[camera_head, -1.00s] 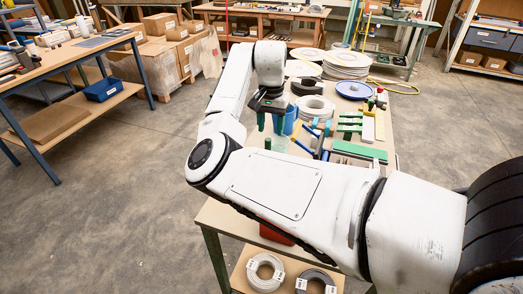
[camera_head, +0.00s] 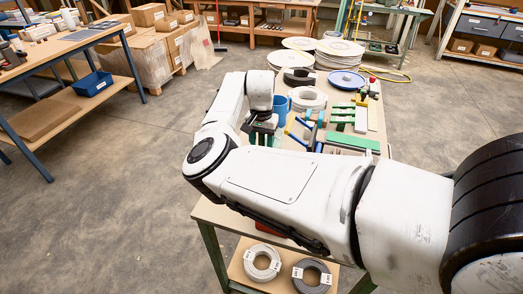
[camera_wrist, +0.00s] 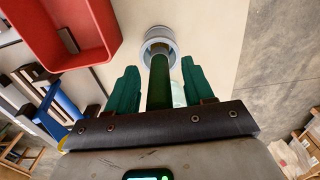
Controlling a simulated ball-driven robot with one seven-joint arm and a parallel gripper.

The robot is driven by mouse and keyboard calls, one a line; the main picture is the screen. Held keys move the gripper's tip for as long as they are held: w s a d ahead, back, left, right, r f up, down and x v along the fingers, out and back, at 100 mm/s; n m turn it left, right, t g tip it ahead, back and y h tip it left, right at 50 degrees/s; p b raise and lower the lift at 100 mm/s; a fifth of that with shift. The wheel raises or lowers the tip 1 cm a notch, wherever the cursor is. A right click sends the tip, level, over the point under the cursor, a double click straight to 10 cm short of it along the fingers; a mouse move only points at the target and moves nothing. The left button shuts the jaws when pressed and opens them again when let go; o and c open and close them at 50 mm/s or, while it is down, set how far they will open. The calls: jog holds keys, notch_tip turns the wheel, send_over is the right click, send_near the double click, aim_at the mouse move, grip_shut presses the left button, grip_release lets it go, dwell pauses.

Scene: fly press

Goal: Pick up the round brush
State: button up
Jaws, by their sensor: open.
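In the head view my gripper (camera_head: 263,138) is low over the left side of the table, and the brush cannot be told clearly from the fingers there. A clear, glassy thing (camera_wrist: 179,96) shows partly behind the right finger.
A red bin (camera_wrist: 62,28) lies close by at upper left in the wrist view. The table's edge is to the right in the wrist view.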

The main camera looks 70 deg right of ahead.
jog(key=shift+f, duration=0.2)
grip_shut()
dwell(0.4)
jog(key=shift+r, duration=0.15)
notch_tip(320, 180, up, 10)
jog(key=shift+f+b, duration=0.1)
jog(key=shift+b, duration=0.35)
